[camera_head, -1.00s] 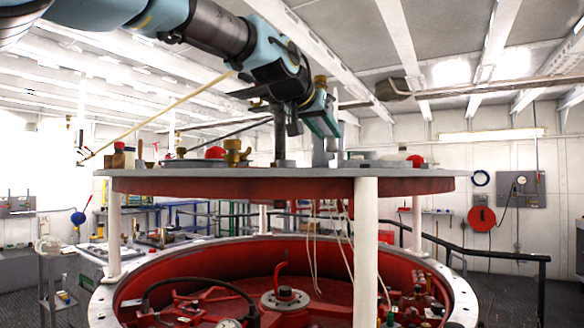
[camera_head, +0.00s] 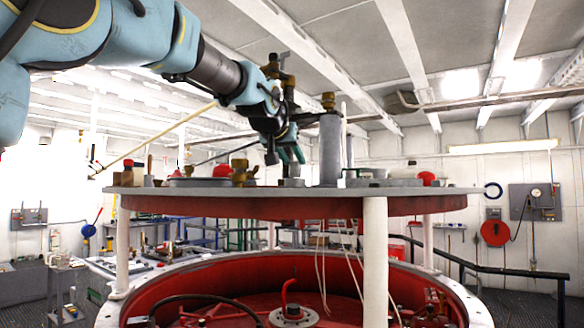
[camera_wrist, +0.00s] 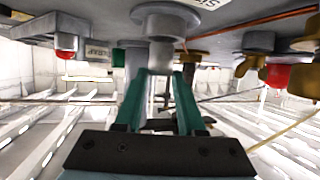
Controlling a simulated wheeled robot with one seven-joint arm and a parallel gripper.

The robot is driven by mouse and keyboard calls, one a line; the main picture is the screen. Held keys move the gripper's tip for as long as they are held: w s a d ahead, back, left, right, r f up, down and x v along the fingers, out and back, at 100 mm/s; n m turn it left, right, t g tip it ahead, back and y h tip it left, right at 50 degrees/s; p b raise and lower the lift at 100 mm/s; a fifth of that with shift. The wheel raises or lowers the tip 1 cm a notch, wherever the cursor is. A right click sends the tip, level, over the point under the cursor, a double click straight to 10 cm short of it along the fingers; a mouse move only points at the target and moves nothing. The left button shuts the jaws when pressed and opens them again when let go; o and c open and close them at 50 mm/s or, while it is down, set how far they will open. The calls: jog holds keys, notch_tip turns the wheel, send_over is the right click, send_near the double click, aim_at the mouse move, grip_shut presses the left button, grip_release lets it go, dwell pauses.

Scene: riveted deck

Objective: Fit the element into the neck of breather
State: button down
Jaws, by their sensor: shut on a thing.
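My gripper (camera_wrist: 166,76) has two green fingers, shut on a short grey cylindrical piece (camera_wrist: 163,56), which I take to be the element. A round grey flange with a short neck (camera_wrist: 165,22) lies right at the fingertips in the wrist view, where the deck shows at the top; I take it to be the breather. In the head view, my gripper (camera_head: 290,156) points down over this low grey fitting (camera_head: 291,182) on the round deck. The fingers hide most of the element. I cannot tell whether it is inside the neck or just above it.
A tall grey cylinder (camera_head: 330,150) with a brass top stands close right of my gripper. Brass fittings (camera_head: 239,171) and a red knob (camera_head: 222,170) stand to the left. Another red knob (camera_head: 428,178) is near the right edge of the deck (camera_head: 440,191).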

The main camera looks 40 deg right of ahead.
aim_at(293, 172)
jog(key=shift+f, duration=1.4)
jog(key=c, duration=0.9)
grip_release()
jog(key=shift+c, duration=0.2)
jog(key=shift+o, duration=0.8)
jog(key=shift+d+f, duration=0.1)
jog(key=shift+f, duration=0.05)
jog(key=shift+o, duration=1.3)
jog(key=shift+r, duration=0.25)
jog(key=shift+r, duration=0.1)
jog(key=b+v, duration=0.3)
jog(key=v, duration=0.9)
jog(key=shift+b, duration=0.4)
jog(key=shift+r, duration=0.1)
